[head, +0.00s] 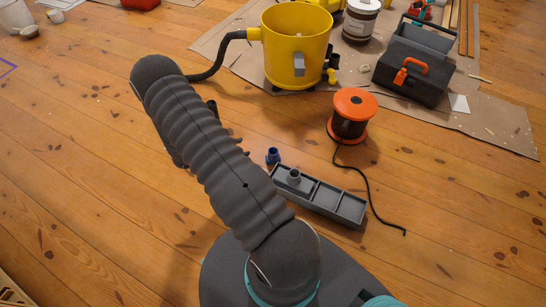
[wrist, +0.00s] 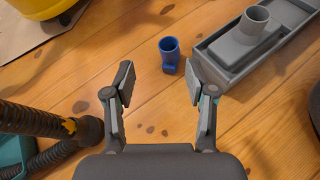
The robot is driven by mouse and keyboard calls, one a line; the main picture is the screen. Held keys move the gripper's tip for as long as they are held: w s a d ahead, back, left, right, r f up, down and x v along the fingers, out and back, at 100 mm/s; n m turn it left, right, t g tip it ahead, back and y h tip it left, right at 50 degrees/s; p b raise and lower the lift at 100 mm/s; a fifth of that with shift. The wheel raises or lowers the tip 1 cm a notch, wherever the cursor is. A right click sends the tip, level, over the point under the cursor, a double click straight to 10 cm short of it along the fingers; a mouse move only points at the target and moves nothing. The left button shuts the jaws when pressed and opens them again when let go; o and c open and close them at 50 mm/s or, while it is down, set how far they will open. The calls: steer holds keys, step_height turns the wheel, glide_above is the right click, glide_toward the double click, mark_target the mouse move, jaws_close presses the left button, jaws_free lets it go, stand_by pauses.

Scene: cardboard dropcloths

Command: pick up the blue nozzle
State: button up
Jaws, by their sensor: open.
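The blue nozzle (head: 273,156) stands on the wooden floor, just left of a grey tray. My gripper (wrist: 158,80) is open and empty. The nozzle lies beyond the fingertips, slightly right of the middle of the gap, and apart from both fingers. In the head view my arm hides most of the gripper.
The grey tray (head: 340,202) with a grey nozzle (head: 294,176) lies close on the right. An orange reel (head: 352,115) trails a black cord. A yellow bucket (head: 291,55) and grey toolbox (head: 412,70) stand on cardboard behind.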

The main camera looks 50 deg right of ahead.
step_height(320, 180, down, 8)
steer(key=s+r+n, duration=0.1)
steer(key=s+n, duration=0.1)
steer(key=n, duration=0.1)
glide_toward(273, 152)
steer(key=s+d, duration=0.2)
steer(key=shift+s+f+t+h, duration=0.2)
steer(key=shift+s+t+h, duration=0.1)
steer(key=shift+t, duration=0.1)
steer(key=shift+r+x, duration=0.15)
steer(key=shift+x, duration=1.35)
steer(key=shift+r+x, duration=0.15)
steer(key=shift+x, duration=1.35)
steer(key=shift+w, duration=0.1)
steer(key=c, duration=1)
